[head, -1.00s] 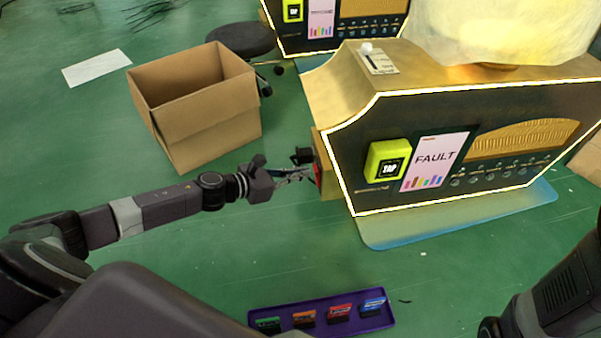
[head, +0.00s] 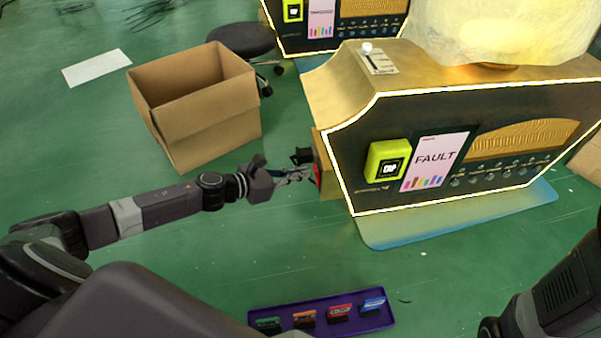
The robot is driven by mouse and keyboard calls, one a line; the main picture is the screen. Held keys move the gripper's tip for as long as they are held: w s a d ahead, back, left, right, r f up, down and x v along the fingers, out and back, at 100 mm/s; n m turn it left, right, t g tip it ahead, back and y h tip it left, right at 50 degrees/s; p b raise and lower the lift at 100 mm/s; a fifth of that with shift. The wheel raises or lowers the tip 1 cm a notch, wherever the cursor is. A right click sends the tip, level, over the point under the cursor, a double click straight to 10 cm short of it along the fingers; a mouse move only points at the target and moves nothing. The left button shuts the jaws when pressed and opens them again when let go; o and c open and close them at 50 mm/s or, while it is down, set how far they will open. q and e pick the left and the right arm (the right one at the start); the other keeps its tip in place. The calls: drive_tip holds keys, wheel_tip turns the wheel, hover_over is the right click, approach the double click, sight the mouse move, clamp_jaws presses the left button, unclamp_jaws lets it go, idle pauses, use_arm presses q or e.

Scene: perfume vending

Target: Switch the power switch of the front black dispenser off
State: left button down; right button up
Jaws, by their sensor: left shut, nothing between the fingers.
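The front black dispenser (head: 350,165) stands at the right, with a white lit outline, a yellow-green tap reader and a screen reading FAULT (head: 435,160). On its left side, low down, a red part (head: 318,176) shows next to a black plug-like piece (head: 302,156); the power switch itself is too small to make out. My left gripper (head: 308,175) is shut and empty, its fingertips at or very close to the red part. I cannot tell whether they touch. My right arm (head: 545,300) shows at the lower right; its gripper is out of view.
An open cardboard box (head: 210,130) stands left of the dispenser, behind my left arm. A stool (head: 243,40) and a second dispenser (head: 335,45) are farther back. A purple tray (head: 320,310) with several coloured cartridges lies in front. Green floor between is clear.

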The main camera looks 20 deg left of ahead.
use_arm(q)
drive_tip(key=shift+x, duration=0.95)
drive_tip(key=v, duration=0.9)
idle(0.6)
idle(0.5)
